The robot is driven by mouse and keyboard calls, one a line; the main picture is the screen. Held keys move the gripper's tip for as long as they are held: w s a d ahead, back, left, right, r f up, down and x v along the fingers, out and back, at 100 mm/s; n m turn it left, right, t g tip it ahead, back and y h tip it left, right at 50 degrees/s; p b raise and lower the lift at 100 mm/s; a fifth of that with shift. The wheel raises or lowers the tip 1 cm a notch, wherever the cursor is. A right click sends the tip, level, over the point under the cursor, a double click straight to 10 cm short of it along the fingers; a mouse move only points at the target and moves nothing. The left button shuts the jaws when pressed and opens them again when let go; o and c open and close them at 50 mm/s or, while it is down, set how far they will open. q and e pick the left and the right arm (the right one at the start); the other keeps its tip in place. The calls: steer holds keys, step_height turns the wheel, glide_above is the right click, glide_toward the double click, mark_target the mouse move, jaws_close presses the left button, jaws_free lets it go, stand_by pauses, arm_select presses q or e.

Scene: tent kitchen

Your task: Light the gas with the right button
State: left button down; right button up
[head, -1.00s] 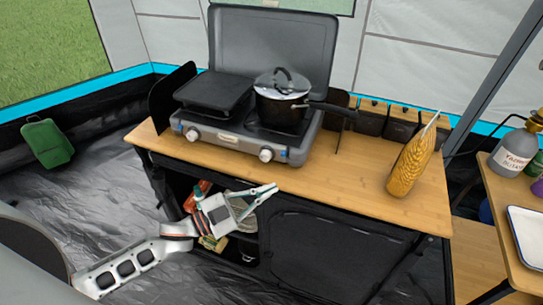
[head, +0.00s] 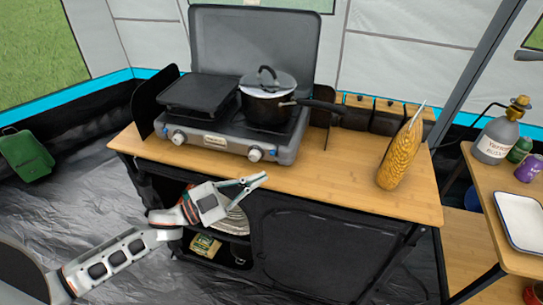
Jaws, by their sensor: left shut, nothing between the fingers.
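The two-burner camping stove (head: 218,144) stands on the wooden table with its lid raised. Its right knob (head: 255,154) is on the front panel at the right, and its left knob (head: 178,137) is at the left. A black pot (head: 266,106) with a lid sits on the right burner, and a black griddle (head: 197,94) covers the left one. My left gripper (head: 260,178) is shut and empty, in front of the table edge, below and close to the right knob in the picture. It does not appear to touch the knob. My right gripper is not in view.
A yellow patterned object (head: 401,155) stands on the right of the wooden table (head: 330,180). The shelf under the table holds a yellow box (head: 205,245). A side table at right bears a gas bottle (head: 495,140) and a white tray (head: 520,222). The tabletop between stove and yellow object is clear.

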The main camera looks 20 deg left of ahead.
mark_target(272, 153)
arm_select(q)
steer(key=w+b, duration=0.1)
steer(key=w, duration=0.3)
steer(key=shift+w+d, duration=0.1)
steer(key=shift+w, duration=1.05)
steer(key=shift+w, duration=0.15)
stand_by(0.5)
steer(key=shift+w, duration=0.3)
